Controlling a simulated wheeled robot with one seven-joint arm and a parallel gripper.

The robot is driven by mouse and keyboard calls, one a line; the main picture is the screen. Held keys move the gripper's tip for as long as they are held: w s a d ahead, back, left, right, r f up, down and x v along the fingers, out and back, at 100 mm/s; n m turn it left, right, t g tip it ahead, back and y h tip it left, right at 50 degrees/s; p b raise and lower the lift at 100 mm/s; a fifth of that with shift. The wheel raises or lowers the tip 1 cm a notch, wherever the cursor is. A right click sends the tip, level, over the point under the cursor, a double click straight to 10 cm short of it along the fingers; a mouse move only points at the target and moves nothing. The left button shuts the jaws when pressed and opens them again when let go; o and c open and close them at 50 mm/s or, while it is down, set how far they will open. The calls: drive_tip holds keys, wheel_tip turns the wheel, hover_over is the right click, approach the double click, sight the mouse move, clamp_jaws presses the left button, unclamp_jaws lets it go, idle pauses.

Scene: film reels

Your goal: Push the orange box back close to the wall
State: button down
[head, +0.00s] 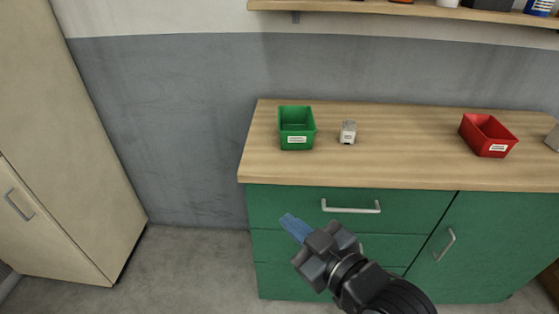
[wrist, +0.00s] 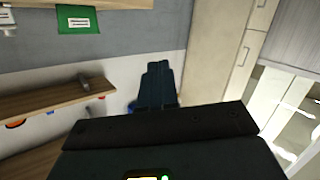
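No box that is clearly orange shows on the worktop. A red open bin (head: 487,136) with a white label stands at the right of the wooden worktop (head: 400,165), a little away from the wall. My gripper (head: 295,227) is in front of the green cabinet, lower than the worktop and apart from everything on it. Its blue fingers look shut together with nothing between them; they also show in the wrist view (wrist: 157,85).
A green bin (head: 297,129) and a small grey box (head: 348,132) stand at the worktop's left. A grey object (head: 553,138) is cut off at the right edge. A shelf (head: 420,10) hangs above. A beige cupboard (head: 70,140) stands left. The worktop between grey box and red bin is clear.

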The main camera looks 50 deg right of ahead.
drive_tip(key=s+a+y, duration=0.1)
drive_tip(key=s+a, duration=0.2)
drive_tip(key=s, duration=0.8)
drive_tip(key=s+a+r+m+y, duration=0.1)
drive_tip(key=s+a, duration=0.2)
drive_tip(key=s, duration=0.9)
drive_tip(key=shift+s+r+g+y, duration=0.15)
drive_tip(key=shift+r+g+y, duration=0.05)
drive_tip(key=shift+g+y, duration=0.2)
drive_tip(key=shift+a, duration=0.1)
